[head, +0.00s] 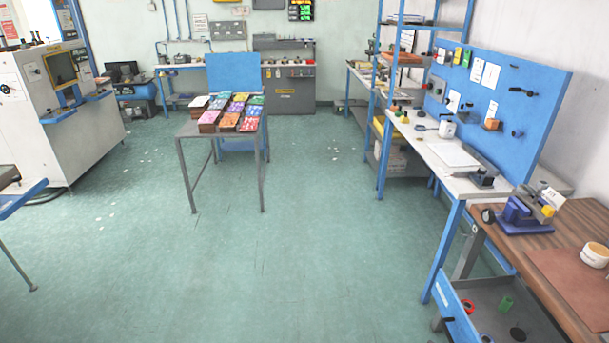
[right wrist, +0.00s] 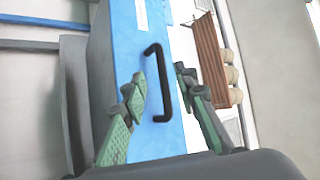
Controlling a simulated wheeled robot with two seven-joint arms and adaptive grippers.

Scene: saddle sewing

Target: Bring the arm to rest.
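My right gripper (right wrist: 160,76) shows in the right wrist view with its two green-padded fingers apart. In that picture a black bar handle (right wrist: 158,82) on a blue front (right wrist: 120,60) lies between the fingertips. I see no contact between fingers and handle, and I cannot tell how far the handle is from them. Neither gripper shows in the head view, and my left gripper is in no view. In the head view an open grey drawer (head: 515,318) with a blue front (head: 455,315) sits under the wooden bench at the lower right.
A wooden bench (head: 560,225) carries a blue clamp-like device (head: 522,213), a brown leather sheet (head: 572,285) and a round tub (head: 595,255). A blue-framed workbench (head: 430,150) stands behind it. A table of coloured packs (head: 228,112) stands mid-room. The green floor (head: 250,280) is clear.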

